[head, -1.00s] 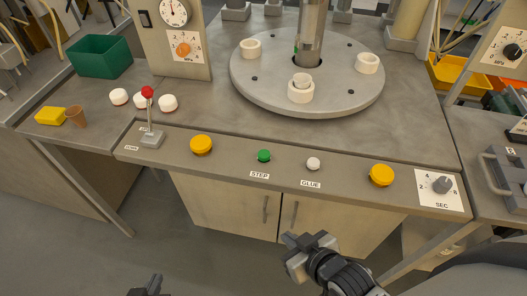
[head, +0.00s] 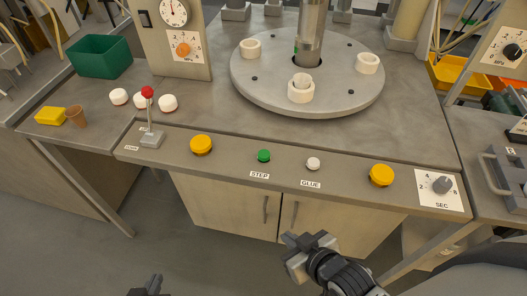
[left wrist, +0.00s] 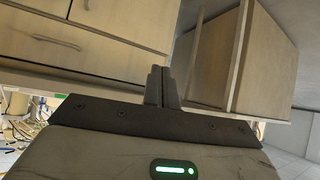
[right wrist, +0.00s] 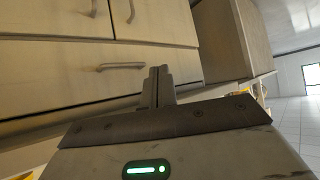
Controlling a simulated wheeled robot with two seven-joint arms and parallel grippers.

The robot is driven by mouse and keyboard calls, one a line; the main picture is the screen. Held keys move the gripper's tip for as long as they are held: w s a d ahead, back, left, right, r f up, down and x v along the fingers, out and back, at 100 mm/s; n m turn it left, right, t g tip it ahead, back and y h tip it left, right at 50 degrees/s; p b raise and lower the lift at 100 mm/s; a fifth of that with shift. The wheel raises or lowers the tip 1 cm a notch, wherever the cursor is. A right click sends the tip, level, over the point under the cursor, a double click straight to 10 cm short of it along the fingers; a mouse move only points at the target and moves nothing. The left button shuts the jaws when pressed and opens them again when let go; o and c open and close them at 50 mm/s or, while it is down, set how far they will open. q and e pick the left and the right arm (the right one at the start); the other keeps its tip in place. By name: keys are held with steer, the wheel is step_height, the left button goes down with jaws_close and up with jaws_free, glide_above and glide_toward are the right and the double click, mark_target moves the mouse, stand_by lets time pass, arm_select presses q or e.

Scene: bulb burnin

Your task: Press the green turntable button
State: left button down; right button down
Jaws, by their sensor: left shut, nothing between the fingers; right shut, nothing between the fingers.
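The green button (head: 264,156) sits on the front panel above the STEP label, between a yellow button and a white button. The round grey turntable (head: 308,75) stands behind it with several white rings on top. My left gripper (head: 152,284) shows only at the bottom edge of the head view; in the left wrist view its fingers (left wrist: 162,86) are shut and empty. My right gripper (head: 306,246) is below and in front of the panel, right of the green button and apart from it. In the right wrist view its fingers (right wrist: 158,86) are shut and empty.
The panel also holds two yellow buttons (head: 201,145) (head: 381,175), a white GLUE button (head: 313,164), a red-knobbed lever (head: 148,110) and a SEC dial (head: 441,186). White-topped pieces, a yellow block (head: 50,116) and a green bin (head: 100,57) are at the left. Space above the panel is clear.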

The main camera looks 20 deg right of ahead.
steer(key=shift+r, duration=0.1)
steer(key=w+a+r+n+t+y+b, duration=0.3)
steer(key=w+r+n+t+y, duration=0.3)
steer(key=w+r+n, duration=0.75)
steer(key=s+a+r+m+g+y+b, duration=0.2)
steer(key=a+r+m+g+y, duration=0.35)
steer(key=m, duration=1.25)
steer(key=s+a+r+m+g+y+b, duration=0.15)
steer(key=a+r+m+g+y, duration=0.35)
steer(key=m, duration=1.2)
arm_select(q)
steer(key=shift+n+t+h, duration=0.3)
steer(key=shift+t+h, duration=0.1)
steer(key=shift+h, duration=0.1)
steer(key=f+b, duration=0.1)
steer(key=d+f+b, duration=0.1)
steer(key=f+b, duration=0.2)
steer(key=shift+w+d+f, duration=0.1)
steer(key=shift+w+d, duration=0.3)
arm_select(e)
steer(key=w+d+f+n+t+h, duration=0.1)
steer(key=w+d+n+h, duration=0.3)
steer(key=d+n+h, duration=0.3)
steer(key=w+d+f+n+t+h, duration=0.1)
steer(key=w+d+n+h, duration=0.3)
steer(key=d+n+h, duration=0.3)
steer(key=n, duration=0.2)
steer(key=shift+d+n, duration=0.2)
steer(key=shift+n, duration=0.15)
